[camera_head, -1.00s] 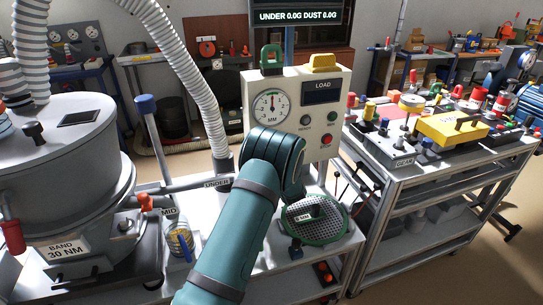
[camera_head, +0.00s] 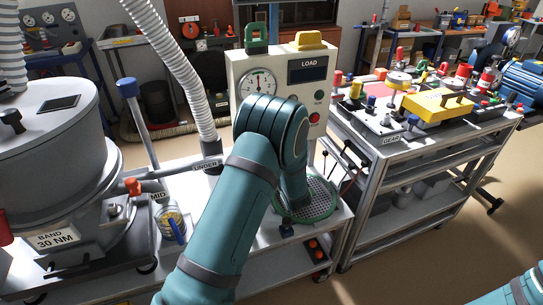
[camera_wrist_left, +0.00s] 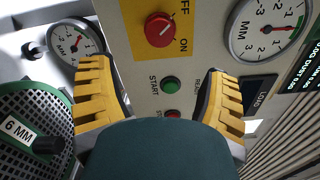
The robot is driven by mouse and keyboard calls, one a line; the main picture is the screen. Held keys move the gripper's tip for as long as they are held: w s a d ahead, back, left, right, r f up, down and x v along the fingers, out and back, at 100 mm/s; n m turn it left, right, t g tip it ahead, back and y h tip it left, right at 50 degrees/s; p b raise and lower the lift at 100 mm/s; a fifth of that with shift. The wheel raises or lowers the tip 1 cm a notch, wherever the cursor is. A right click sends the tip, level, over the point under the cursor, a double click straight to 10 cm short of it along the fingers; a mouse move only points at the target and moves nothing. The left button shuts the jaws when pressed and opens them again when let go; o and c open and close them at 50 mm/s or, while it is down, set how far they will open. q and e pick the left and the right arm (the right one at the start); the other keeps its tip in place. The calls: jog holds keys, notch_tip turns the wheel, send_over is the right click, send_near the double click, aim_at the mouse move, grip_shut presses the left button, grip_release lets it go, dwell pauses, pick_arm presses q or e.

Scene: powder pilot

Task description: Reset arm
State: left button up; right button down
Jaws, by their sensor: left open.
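My left arm (camera_head: 225,225), teal, rises from the bottom of the head view and bends in front of the white control panel (camera_head: 240,68). Its gripper is hidden there behind the arm. In the left wrist view my left gripper (camera_wrist_left: 155,80) is open, with two yellow fingers spread and nothing between them. Beyond them are a red OFF/ON knob (camera_wrist_left: 159,30), a green START button (camera_wrist_left: 170,84) and a red button (camera_wrist_left: 173,114) below it. A piece of my right arm (camera_head: 515,290) shows at the lower right of the head view; its gripper is out of view.
A round mesh sieve (camera_head: 318,205) lies below the panel; a 6 MM mesh (camera_wrist_left: 30,135) shows in the wrist view. A grey drum machine (camera_head: 55,135) stands left, with a ribbed hose (camera_head: 175,60). A loaded cart (camera_head: 395,165) stands right. Open floor lies lower right.

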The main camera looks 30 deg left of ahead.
pick_arm(q)
jog(key=shift+s+d, duration=0.4)
jog(key=shift+d, duration=0.05)
jog(key=s+d+f+n+g+h, duration=0.2)
jog(key=s+d+f+g+h, duration=0.15)
jog(key=s+f+g, duration=0.45)
jog(key=s+d+f+n+g+h, duration=0.2)
jog(key=s+f+g+h, duration=0.2)
jog(key=s+f, duration=0.8)
jog(key=s+d+f+n+g+h, duration=0.25)
jog(key=s+d+h, duration=0.35)
jog(key=s+d, duration=0.3)
jog(key=w+d+r+n+t+h, duration=0.1)
jog(key=d+n+t+h, duration=0.3)
jog(key=d, duration=0.5)
jog(key=shift+d+r+n, duration=0.2)
jog(key=shift+r+n, duration=0.5)
jog(key=shift+n, duration=0.45)
